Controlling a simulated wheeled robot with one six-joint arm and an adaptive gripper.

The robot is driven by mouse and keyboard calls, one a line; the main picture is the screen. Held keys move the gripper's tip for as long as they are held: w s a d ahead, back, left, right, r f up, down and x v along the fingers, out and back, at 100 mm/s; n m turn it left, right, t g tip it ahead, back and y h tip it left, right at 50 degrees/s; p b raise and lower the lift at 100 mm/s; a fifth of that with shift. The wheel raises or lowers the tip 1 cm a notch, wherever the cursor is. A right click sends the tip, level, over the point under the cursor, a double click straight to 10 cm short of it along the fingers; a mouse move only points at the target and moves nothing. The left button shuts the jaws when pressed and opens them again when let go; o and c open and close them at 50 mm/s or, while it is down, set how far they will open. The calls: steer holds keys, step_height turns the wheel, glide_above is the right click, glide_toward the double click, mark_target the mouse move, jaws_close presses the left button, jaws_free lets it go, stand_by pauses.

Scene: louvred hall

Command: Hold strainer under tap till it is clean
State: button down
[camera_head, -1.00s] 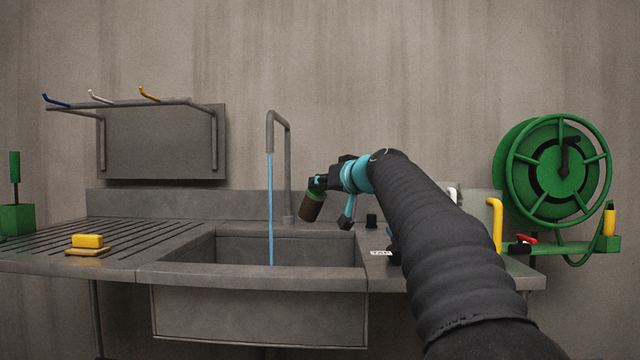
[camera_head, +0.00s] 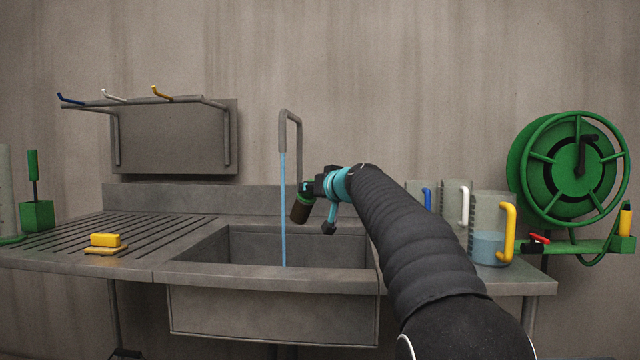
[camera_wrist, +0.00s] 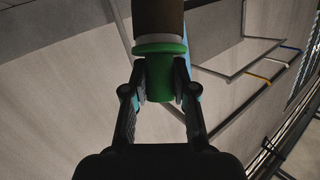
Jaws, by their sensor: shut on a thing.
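The strainer (camera_head: 301,210) is a dark brown cylinder with a green end. It hangs tilted from my gripper (camera_head: 311,188), just right of the water stream (camera_head: 283,215) in the head view; a thin gap shows between them. In the wrist view my gripper (camera_wrist: 160,90) is shut on the strainer's green end (camera_wrist: 160,50), and its brown body (camera_wrist: 158,16) runs out of the top of the picture. The tap (camera_head: 291,116) is a grey bent pipe, running into the sink (camera_head: 275,305). How dirty the strainer is, I cannot tell.
Jugs with blue, white and yellow handles stand right of my arm; the yellow-handled jug (camera_head: 492,215) holds bluish water. A green hose reel (camera_head: 565,170) is at far right. A yellow sponge (camera_head: 105,240) lies on the left drainboard. A hook rack (camera_head: 175,135) hangs above.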

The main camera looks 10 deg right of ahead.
steer(key=shift+w+a+f+p, duration=0.2)
steer(key=shift+w+a+p, duration=0.1)
steer(key=shift+w+a, duration=0.4)
steer(key=shift+w+a+f+p, duration=0.25)
steer(key=shift+w+a, duration=0.2)
steer(key=shift+w, duration=0.4)
steer(key=shift+w+a+f+p, duration=0.15)
steer(key=shift+w+a+p, duration=0.15)
steer(key=shift+w+a, duration=0.4)
steer(key=shift+w+d, duration=0.1)
steer(key=shift+d, duration=0.05)
steer(key=shift+w+d, duration=0.1)
steer(key=shift+d, duration=0.1)
steer(key=shift+w+d, duration=0.25)
steer(key=shift+d, duration=0.1)
steer(key=shift+s+a, duration=0.1)
steer(key=shift+a, duration=0.1)
steer(key=shift+s+a+b, duration=0.25)
steer(key=shift+a+b, duration=0.1)
steer(key=shift+b, duration=0.05)
